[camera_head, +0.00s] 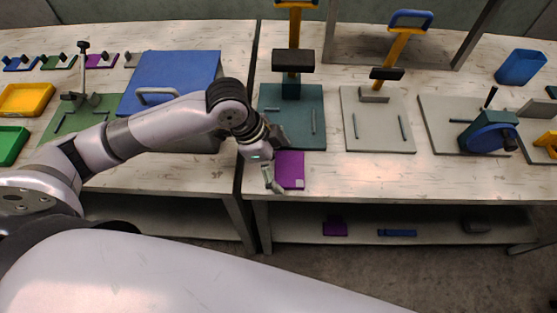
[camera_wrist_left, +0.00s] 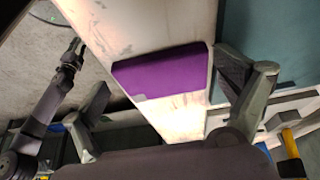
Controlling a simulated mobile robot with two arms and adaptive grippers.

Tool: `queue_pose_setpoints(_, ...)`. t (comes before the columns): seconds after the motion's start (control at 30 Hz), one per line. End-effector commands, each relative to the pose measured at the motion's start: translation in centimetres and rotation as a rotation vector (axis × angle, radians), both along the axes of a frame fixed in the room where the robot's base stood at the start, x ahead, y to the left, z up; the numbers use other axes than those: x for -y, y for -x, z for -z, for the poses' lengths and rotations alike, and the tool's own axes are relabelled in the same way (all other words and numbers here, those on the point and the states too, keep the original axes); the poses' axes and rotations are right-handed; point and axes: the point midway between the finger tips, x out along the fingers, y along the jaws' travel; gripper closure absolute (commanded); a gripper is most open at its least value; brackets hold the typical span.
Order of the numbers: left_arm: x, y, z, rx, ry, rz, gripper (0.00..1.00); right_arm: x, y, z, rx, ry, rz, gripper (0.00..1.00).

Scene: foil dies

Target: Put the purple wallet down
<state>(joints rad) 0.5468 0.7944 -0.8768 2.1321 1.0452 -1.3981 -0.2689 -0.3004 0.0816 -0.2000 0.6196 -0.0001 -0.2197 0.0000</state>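The purple wallet (camera_head: 291,170) lies flat at the front edge of the right-hand workbench, in front of the teal press plate. My left gripper (camera_head: 275,162) is over its left side in the head view. In the left wrist view the wallet (camera_wrist_left: 160,70) shows between the two spread fingers (camera_wrist_left: 165,85), with a small gap to each. The fingers look open, and pale bench top shows around the wallet. My right gripper is not in the head view. A dark jointed part (camera_wrist_left: 58,88) at the left of the wrist view may be my right arm's end; I cannot tell its state.
A teal press (camera_head: 310,125) with a yellow lever stands behind the wallet, with a grey-based press (camera_head: 378,140) beside it. A blue sloped box (camera_head: 178,75) sits on the left bench. Bare bench top (camera_head: 370,175) lies right of the wallet. A lower shelf (camera_head: 430,222) holds small items.

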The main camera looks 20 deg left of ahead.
Motion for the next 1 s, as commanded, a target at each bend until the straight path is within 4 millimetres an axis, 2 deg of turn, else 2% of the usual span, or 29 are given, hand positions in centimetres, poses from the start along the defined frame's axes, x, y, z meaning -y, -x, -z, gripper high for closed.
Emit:
queue_pose_setpoints(0.37,-0.1,-0.1,0.0,0.002,-0.003,-0.002,0.0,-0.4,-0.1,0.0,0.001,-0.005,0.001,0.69)
queue_pose_setpoints(0.53,-0.1,-0.1,-1.0,0.004,-0.001,-0.001,0.0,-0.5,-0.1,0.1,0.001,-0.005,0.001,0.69)
queue_pose_setpoints(1.0,-3.6,0.8,-10.0,0.007,-0.003,-0.003,0.0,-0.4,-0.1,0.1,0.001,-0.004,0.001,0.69)
